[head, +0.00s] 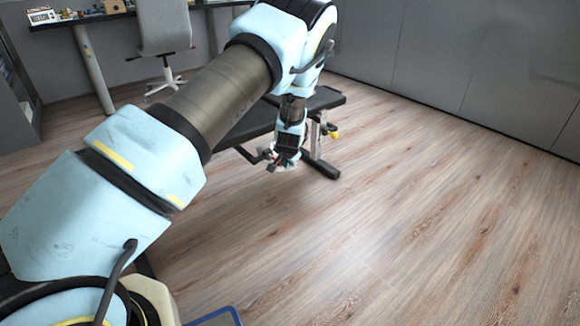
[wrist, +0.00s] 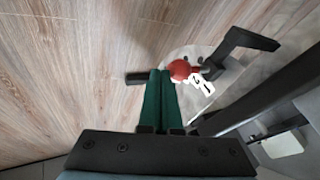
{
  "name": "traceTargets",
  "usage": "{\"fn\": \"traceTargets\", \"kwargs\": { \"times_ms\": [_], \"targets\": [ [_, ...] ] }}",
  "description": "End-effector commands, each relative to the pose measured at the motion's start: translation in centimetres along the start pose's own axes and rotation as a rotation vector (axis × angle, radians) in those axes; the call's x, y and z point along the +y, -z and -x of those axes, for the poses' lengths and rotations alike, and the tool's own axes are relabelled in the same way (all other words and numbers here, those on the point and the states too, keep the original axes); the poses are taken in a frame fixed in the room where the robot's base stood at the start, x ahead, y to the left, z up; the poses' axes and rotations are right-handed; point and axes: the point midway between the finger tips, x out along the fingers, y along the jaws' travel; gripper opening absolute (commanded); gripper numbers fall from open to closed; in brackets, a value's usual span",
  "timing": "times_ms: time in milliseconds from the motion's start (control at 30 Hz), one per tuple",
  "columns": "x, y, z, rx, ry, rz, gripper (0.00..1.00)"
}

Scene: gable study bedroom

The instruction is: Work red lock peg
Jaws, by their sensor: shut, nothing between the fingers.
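The red lock peg (wrist: 179,71) shows as a round red knob in the wrist view, just right of my fingertips. My gripper (wrist: 160,72) has dark green fingers lying together, with nothing between them. Whether the fingers touch the red knob, I cannot tell. A small white shape (wrist: 203,84) sits beside the knob, and a black bent bar (wrist: 240,45) runs off to its right. In the head view my gripper (head: 286,161) is low beside the black bench (head: 325,98); the peg is too small there to make out clearly.
The bench's dark foot (head: 323,169) rests on the floor right of my gripper, and a yellow knob (head: 333,133) is on its frame. The wooden floor (head: 420,200) to the right is clear.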

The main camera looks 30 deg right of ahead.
Motion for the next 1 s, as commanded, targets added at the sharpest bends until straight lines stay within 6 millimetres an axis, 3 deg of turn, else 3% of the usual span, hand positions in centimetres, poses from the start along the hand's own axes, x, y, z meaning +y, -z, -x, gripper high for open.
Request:
{"fn": "traceTargets", "kwargs": {
  "times_ms": [367, 600, 1000],
  "targets": [
    [-0.3, 0.0, -0.1, 0.0, 0.0, 0.0, 0.0],
    [-2.8, 0.3, -1.4, 0.001, 0.002, 0.001, 0.0],
    [-3.2, 0.4, -1.5, 0.004, 0.008, 0.001, 0.0]
  ]
}}
